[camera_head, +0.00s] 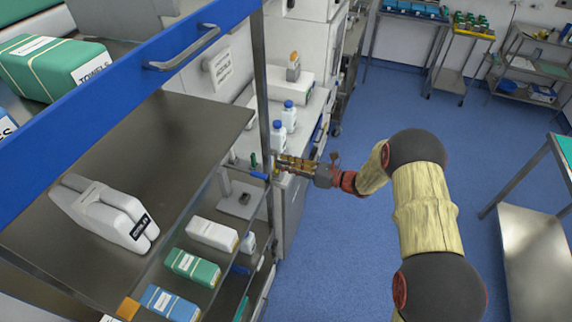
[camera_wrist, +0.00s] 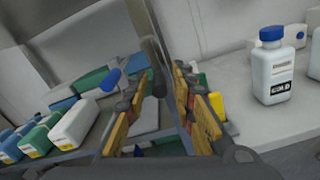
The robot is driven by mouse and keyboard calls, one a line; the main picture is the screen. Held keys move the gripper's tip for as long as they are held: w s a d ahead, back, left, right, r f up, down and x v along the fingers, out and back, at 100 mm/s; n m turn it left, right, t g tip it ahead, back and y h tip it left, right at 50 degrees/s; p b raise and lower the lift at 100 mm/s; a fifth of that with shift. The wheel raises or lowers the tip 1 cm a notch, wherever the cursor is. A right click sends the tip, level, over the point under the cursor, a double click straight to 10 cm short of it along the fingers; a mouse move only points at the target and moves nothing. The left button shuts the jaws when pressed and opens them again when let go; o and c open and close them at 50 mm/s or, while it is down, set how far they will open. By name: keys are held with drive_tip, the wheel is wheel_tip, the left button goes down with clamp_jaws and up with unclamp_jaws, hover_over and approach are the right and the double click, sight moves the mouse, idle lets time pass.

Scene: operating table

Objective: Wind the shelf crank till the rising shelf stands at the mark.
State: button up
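My gripper (camera_head: 284,164) reaches in from the right to the front post (camera_head: 263,95) of the shelf rack. In the wrist view its two orange fingers (camera_wrist: 160,85) stand apart, with the grey post showing between them and nothing seen held. A small blue handle (camera_head: 259,175), which looks like the crank's grip, is just left of the fingertips; a blue knob (camera_wrist: 110,78) shows left of the fingers in the wrist view. The grey shelf (camera_head: 160,130) carries a white device. An orange tag (camera_head: 128,308) is at its near corner; I cannot tell whether this is the mark.
A blue-edged upper shelf (camera_head: 120,95) holds a green towel pack (camera_head: 55,65). White and green boxes (camera_head: 193,267) lie on a lower shelf. Blue-capped bottles (camera_head: 289,115) stand on the counter beside the post, also near the right finger (camera_wrist: 275,75).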

clamp_jaws()
drive_tip(key=shift+w, duration=0.1)
idle(0.4)
drive_tip(key=shift+w+d+r+n+b, duration=0.25)
drive_tip(key=shift+w+r+n+b, duration=0.4)
drive_tip(key=shift+n+b, duration=2.05)
drive_tip(key=shift+w+d+r+n+b, duration=0.25)
drive_tip(key=shift+w+r+n+b, duration=0.35)
drive_tip(key=shift+n+b, duration=2.15)
drive_tip(key=shift+w+d+r+n+b, duration=0.25)
drive_tip(key=shift+w+r+n+b, duration=0.4)
drive_tip(key=shift+n+b, duration=2.05)
drive_tip(key=shift+w, duration=0.1)
drive_tip(key=shift+o, duration=1.1)
unclamp_jaws()
